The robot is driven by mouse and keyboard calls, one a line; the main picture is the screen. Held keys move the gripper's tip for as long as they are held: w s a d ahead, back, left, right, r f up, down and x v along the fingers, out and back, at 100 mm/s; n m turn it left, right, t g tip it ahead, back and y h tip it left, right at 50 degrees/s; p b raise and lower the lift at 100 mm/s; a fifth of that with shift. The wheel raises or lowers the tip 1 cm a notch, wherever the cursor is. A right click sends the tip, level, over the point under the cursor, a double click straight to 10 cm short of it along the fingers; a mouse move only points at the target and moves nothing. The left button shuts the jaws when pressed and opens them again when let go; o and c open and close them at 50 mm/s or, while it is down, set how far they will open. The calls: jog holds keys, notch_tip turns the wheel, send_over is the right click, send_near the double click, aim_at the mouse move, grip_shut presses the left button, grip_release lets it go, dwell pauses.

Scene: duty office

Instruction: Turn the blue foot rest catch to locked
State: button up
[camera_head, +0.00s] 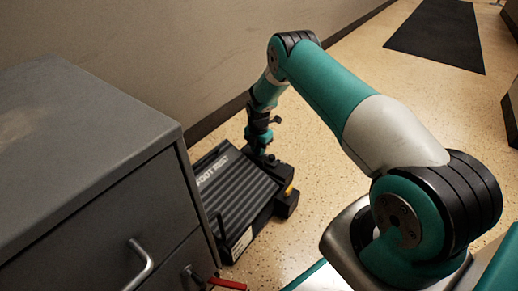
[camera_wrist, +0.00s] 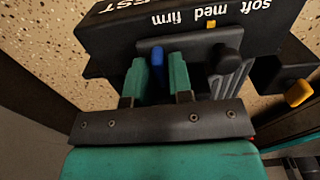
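The blue foot rest catch (camera_wrist: 157,66) stands up from the near side of the black foot rest (camera_wrist: 110,36) in the wrist view. My gripper (camera_wrist: 157,76) has one green finger on each side of the catch, apart from each other. The fingers look very close to it, and contact is hard to make out. In the head view my gripper (camera_head: 262,157) points down at the far edge of the ribbed foot rest (camera_head: 236,188). The catch is hidden there. White "soft med firm" lettering is on the foot rest, with a small yellow mark below it.
A black knob (camera_wrist: 229,60) stands right of the catch, and a yellow part (camera_wrist: 298,93) is farther right. A grey drawer cabinet (camera_head: 90,160) stands left of the foot rest, with a red handle (camera_head: 228,283) low beside it. Open speckled floor (camera_head: 310,180) is to the right.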

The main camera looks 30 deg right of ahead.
grip_shut()
jog(key=shift+r+m, duration=0.1)
jog(key=shift+m, duration=0.2)
jog(key=m+p, duration=0.2)
jog(key=m, duration=0.1)
jog(key=shift+m, duration=0.3)
jog(key=m+p, duration=0.1)
jog(key=m, duration=0.3)
jog(key=shift+m, duration=0.3)
jog(key=m+p, duration=0.1)
jog(key=m, duration=0.3)
jog(key=shift+m, duration=2.5)
jog(key=shift+o, duration=2.2)
grip_release()
